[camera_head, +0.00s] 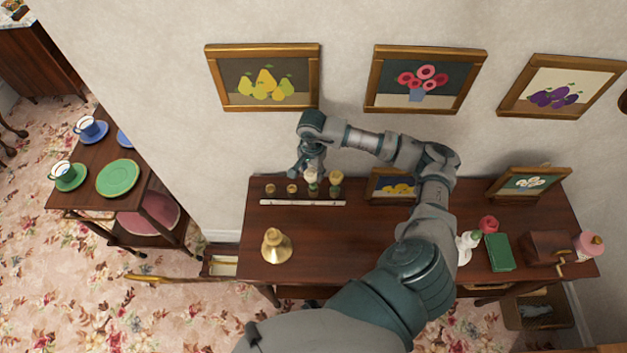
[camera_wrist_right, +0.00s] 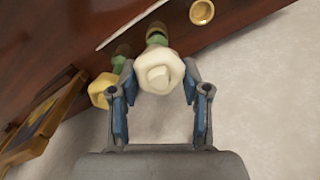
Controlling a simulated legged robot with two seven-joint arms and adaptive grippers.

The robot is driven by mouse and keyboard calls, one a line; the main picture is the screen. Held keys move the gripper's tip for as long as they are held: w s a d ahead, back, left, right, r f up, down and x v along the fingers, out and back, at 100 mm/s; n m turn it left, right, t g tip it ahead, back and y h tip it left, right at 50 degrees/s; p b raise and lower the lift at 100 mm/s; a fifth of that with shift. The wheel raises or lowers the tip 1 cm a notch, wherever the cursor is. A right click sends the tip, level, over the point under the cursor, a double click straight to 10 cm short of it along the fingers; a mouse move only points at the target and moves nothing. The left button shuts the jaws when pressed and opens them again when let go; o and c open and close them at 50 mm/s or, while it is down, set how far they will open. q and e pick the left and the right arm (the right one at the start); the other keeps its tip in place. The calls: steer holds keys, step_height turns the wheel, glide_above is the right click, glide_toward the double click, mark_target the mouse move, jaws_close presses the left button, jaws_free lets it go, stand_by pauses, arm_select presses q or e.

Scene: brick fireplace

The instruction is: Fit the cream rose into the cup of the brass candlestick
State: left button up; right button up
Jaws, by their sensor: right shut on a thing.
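The cream rose (camera_head: 311,176) has a pale faceted head on a green stem. It stands at the back left of the dark table, among a row of small holders; whether its stem is still seated in one is unclear. My right gripper (camera_head: 312,168) reaches down over it. In the wrist view the rose head (camera_wrist_right: 158,74) sits between the two fingers of my right gripper (camera_wrist_right: 160,90), which is shut on it. The brass candlestick (camera_head: 276,246) stands upright on the table's front left, apart from the gripper. My left gripper is out of view.
A yellow rose (camera_head: 336,178) stands close to the right of the cream one. Two small brass holders (camera_head: 291,188) are to its left, with a white strip (camera_head: 303,203) in front. Framed pictures, a green book (camera_head: 499,252) and a brown box (camera_head: 548,246) are further right. The table's middle is clear.

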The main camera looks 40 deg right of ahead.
steer(key=shift+r, duration=0.65)
steer(key=shift+w+r, duration=0.1)
steer(key=shift+d+r+p, duration=0.1)
steer(key=shift+r+p, duration=0.05)
steer(key=shift+p, duration=0.2)
steer(key=shift+r+p, duration=0.5)
steer(key=shift+r, duration=0.5)
